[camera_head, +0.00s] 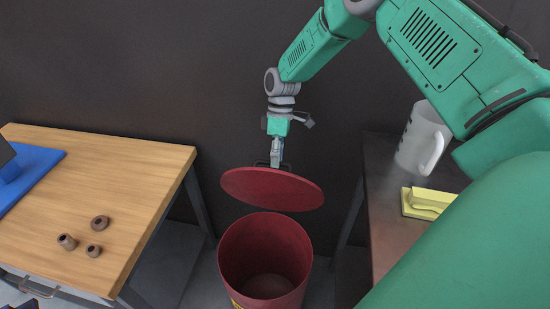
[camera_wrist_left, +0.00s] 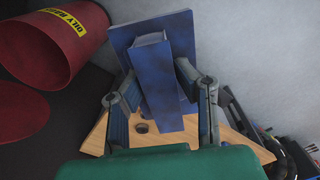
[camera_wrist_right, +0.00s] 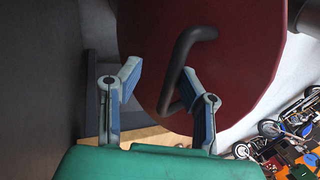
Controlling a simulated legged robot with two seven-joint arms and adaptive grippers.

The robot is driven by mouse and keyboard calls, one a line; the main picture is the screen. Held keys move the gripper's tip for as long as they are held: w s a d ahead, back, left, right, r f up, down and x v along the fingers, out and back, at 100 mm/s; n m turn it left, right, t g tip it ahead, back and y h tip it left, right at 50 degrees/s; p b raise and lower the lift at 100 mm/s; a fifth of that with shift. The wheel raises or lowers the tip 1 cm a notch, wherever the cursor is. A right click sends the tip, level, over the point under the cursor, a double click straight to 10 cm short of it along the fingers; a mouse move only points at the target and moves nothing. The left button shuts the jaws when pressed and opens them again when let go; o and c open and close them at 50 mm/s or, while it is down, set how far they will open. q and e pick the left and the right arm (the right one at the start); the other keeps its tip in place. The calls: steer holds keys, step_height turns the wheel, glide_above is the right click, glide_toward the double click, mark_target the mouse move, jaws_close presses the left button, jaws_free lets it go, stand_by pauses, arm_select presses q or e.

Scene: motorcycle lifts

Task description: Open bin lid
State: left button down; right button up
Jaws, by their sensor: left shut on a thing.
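The bin (camera_head: 265,255) is a dark red drum between the two tables, with its mouth uncovered. Its round red lid (camera_head: 272,190) is raised and tilted above and behind the rim. My right gripper (camera_head: 276,158) is at the lid's far side by the black handle. In the right wrist view the handle (camera_wrist_right: 182,62) lies between the fingers, near the right finger; I cannot tell whether they clamp it. In the left wrist view my left gripper (camera_wrist_left: 155,85) has its fingers either side of a blue block (camera_wrist_left: 155,90) and is shut on it. The bin (camera_wrist_left: 55,45) also shows there.
A wooden table (camera_head: 110,180) at left carries several brown rings and a blue piece (camera_head: 25,170). A dark wall (camera_head: 130,70) stands close behind the bin.

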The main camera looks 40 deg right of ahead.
steer(key=v, duration=0.7)
steer(key=shift+d+r, duration=0.1)
stand_by(0.4)
